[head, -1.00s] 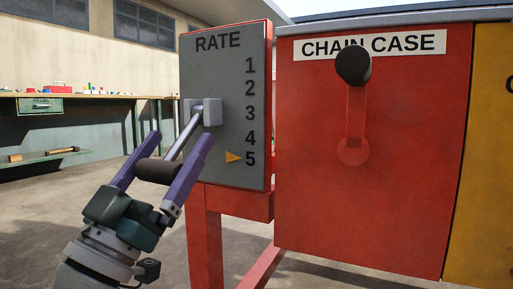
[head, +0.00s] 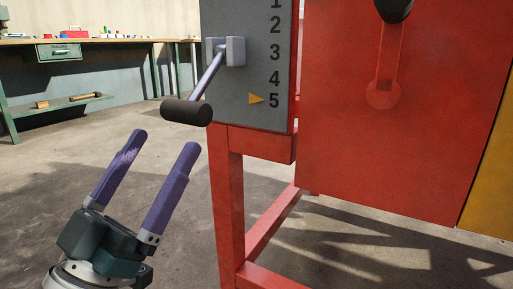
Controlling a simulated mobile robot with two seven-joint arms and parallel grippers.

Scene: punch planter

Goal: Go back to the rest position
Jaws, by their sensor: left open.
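My left gripper (head: 165,146) is in the lower left of the head view, with two purple fingers spread apart and nothing between them. It is below and to the left of the rate lever (head: 187,111), apart from its black grip. The lever has a metal rod and comes out of a grey bracket on the grey rate panel (head: 255,75). A yellow pointer (head: 256,99) on the panel sits beside the number 5. My right gripper is not in view.
A red cabinet panel (head: 395,150) with a black-knobbed crank (head: 391,50) fills the right. A red frame leg (head: 229,205) stands close to the right of my left gripper. A workbench (head: 95,42) with small items is at the back left. Open concrete floor lies between.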

